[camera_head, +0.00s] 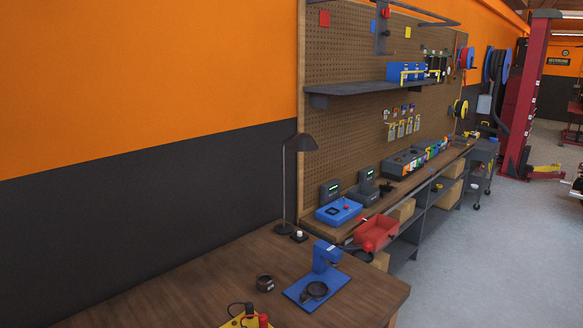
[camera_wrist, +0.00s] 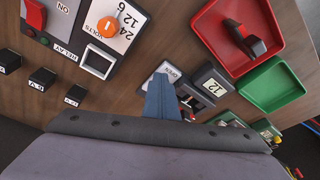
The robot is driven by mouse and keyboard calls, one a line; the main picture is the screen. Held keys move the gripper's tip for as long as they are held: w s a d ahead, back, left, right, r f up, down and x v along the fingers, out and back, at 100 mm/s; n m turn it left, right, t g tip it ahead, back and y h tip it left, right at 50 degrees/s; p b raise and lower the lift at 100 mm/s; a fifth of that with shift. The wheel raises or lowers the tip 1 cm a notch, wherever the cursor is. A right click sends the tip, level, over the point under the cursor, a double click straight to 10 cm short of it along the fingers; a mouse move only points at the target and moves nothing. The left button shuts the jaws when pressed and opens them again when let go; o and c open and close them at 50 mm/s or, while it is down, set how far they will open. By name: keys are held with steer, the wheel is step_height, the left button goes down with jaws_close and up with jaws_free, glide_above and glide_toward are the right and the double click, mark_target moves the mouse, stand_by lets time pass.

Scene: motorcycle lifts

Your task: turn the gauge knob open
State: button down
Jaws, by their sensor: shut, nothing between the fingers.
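In the wrist view, my gripper (camera_wrist: 162,88) is shut and empty, its blue fingers together over the brown bench top. A small panel with a pale label (camera_wrist: 168,72), seemingly reading "OPEN", lies right by the fingertips and is partly covered by them. A dark panel with a pale display reading "12" (camera_wrist: 213,86) is just right of the fingers. No gauge knob shows clearly; the fingers may hide it. I cannot tell whether the fingers touch anything. My gripper cannot be made out in the head view.
An orange round dial knob (camera_wrist: 108,26) marked "VOLTS" sits at upper left in the wrist view. A red tray (camera_wrist: 212,38) holding a red-and-black item and a green tray (camera_wrist: 270,88) are at right. The head view shows a long workbench (camera_head: 315,226) below a pegboard.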

steer(key=shift+w+a+r, duration=0.1)
steer(key=shift+w+r, duration=0.05)
steer(key=shift+w, duration=0.25)
steer(key=shift+s+d, duration=0.1)
steer(key=shift+d, duration=0.3)
steer(key=p+v, duration=0.2)
steer(key=a+p+v, duration=0.1)
steer(key=p+v, duration=0.1)
steer(key=v, duration=0.1)
steer(key=shift+r, duration=0.45)
